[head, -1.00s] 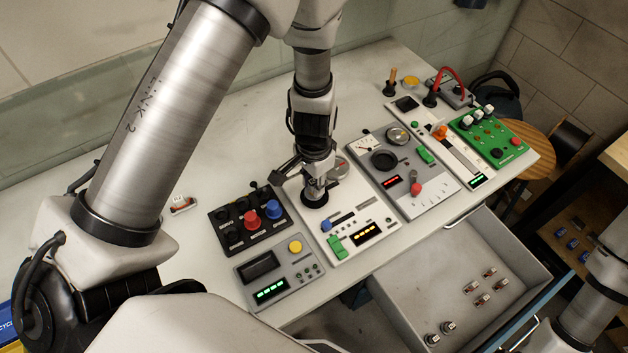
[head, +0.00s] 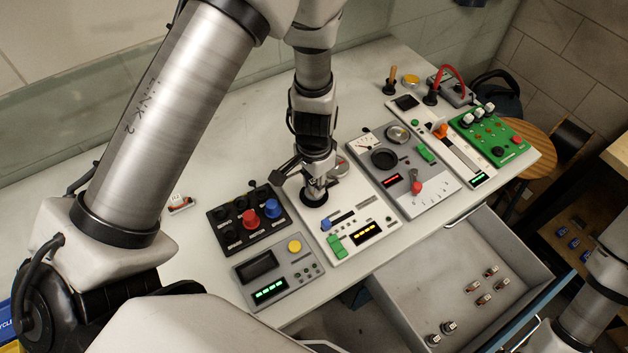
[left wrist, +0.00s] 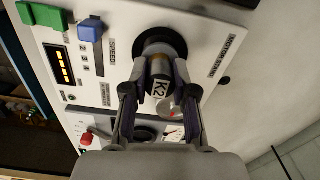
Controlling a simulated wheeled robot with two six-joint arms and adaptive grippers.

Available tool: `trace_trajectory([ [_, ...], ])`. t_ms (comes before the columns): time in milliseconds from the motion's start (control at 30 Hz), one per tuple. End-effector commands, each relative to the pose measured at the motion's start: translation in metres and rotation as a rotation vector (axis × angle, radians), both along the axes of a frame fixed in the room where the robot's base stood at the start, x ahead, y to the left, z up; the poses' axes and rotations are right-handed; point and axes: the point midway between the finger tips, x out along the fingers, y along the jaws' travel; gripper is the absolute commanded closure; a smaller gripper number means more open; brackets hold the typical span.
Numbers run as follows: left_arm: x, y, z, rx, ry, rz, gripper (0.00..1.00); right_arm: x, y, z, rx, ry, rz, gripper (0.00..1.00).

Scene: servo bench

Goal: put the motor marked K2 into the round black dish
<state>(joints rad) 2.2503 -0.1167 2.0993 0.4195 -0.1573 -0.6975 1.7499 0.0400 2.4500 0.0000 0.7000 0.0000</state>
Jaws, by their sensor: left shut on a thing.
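My left gripper (head: 315,183) is over the white panel, pointing down. In the left wrist view my left gripper (left wrist: 160,103) is shut on the motor (left wrist: 160,88), a small cylinder with a pale label reading K2. The motor's far end is at a round black dish (left wrist: 149,36) on the white panel. I cannot tell whether it rests on the dish floor or hangs just above. In the head view the dish (head: 305,196) shows under the gripper, which hides most of the motor. My right gripper is out of view.
The white panel (head: 375,210) stands between a black knob box (head: 228,240) and a grey panel (head: 440,181) with a dark round ring (head: 383,159). An open drawer (head: 420,290) holds several small motors (head: 472,287). The bench (head: 240,130) behind is mostly clear.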

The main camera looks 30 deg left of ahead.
Motion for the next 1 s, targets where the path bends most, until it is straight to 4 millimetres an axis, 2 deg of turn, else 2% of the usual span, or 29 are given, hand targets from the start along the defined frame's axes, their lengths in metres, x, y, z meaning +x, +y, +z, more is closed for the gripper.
trace_trajectory([
  [1000,-0.001,0.000,-0.008,0.000,0.000,0.000,1.00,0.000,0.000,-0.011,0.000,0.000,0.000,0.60],
])
